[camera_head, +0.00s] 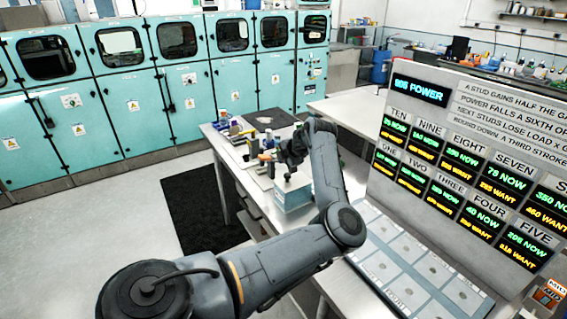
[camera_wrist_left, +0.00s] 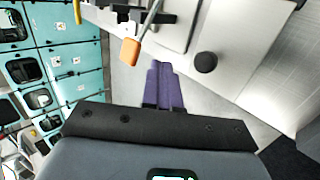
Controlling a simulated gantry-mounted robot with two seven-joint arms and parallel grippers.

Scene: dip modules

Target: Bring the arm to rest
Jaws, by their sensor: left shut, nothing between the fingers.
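My left arm reaches up from the bottom left in the head view. Its left gripper (camera_head: 288,172) is over the workbench (camera_head: 235,160), above or beside a pale blue-white box (camera_head: 293,196); I cannot tell the exact gap. In the left wrist view the purple fingers of the left gripper (camera_wrist_left: 163,66) are together, with nothing between them. My right gripper is in neither view.
A display board (camera_head: 450,160) with number readouts stands at the right, behind a tray of pale pads (camera_head: 410,262). Small bottles and parts crowd the bench's far end. In the wrist view an orange-tipped tool (camera_wrist_left: 130,52) and a black knob (camera_wrist_left: 205,62) lie near the fingers. Teal cabinets (camera_head: 130,110) line the back.

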